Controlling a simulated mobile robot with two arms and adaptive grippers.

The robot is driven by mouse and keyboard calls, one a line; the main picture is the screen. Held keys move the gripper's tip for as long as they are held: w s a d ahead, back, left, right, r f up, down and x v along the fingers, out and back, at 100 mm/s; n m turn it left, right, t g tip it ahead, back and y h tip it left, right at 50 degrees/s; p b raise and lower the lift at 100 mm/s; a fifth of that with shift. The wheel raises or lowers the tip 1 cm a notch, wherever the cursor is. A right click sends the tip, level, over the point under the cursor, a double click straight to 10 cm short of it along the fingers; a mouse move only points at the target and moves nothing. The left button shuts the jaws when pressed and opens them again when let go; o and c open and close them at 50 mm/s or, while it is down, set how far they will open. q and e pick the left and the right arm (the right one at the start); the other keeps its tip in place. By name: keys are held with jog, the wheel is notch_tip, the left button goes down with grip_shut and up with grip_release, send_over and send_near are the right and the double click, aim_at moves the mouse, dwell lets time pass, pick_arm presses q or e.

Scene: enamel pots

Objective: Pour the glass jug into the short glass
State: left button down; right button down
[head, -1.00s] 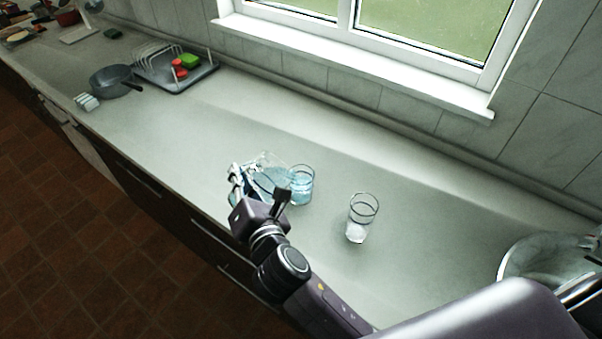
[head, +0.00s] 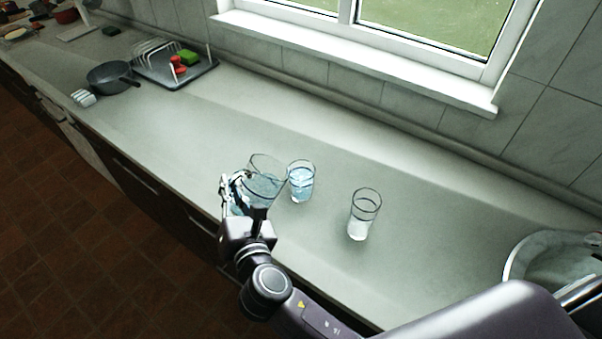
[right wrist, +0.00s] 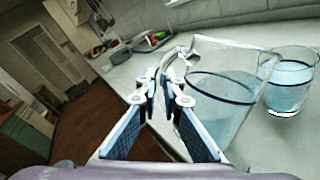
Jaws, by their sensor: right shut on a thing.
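The glass jug (head: 267,170) is clear and holds blue liquid with a dark line around it. My right gripper (head: 238,190) is shut on its handle, near the counter's front edge. The jug stands close to upright; I cannot tell whether its base touches the counter. In the right wrist view, the jug (right wrist: 225,95) is just right of my fingers (right wrist: 163,88). The short glass (head: 301,182) stands upright right of the jug and holds blue liquid; it also shows in the right wrist view (right wrist: 290,85). My left gripper is not in view.
A taller glass (head: 364,215) with whitish contents stands to the right. A large pot (head: 515,262) is at the far right. A grey pan (head: 108,78) and a dish rack (head: 170,68) stand at the far left. The counter behind the glasses is clear.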

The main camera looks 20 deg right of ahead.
jog(key=shift+s+a+f+n+b, duration=0.1)
jog(key=shift+a+f+n+b, duration=0.05)
jog(key=shift+a+n+b, duration=0.15)
jog(key=s+a+f+n+t+b, duration=0.1)
jog(key=a+f+n+t+b, duration=0.1)
jog(key=a+f+n+b, duration=0.3)
jog(key=shift+n, duration=0.5)
jog(key=r+p, duration=0.1)
jog(key=p, duration=0.1)
jog(key=r+p, duration=0.1)
jog(key=p, duration=0.1)
jog(key=r+p, duration=0.2)
jog(key=shift+d+p, duration=0.3)
jog(key=shift+d, duration=0.05)
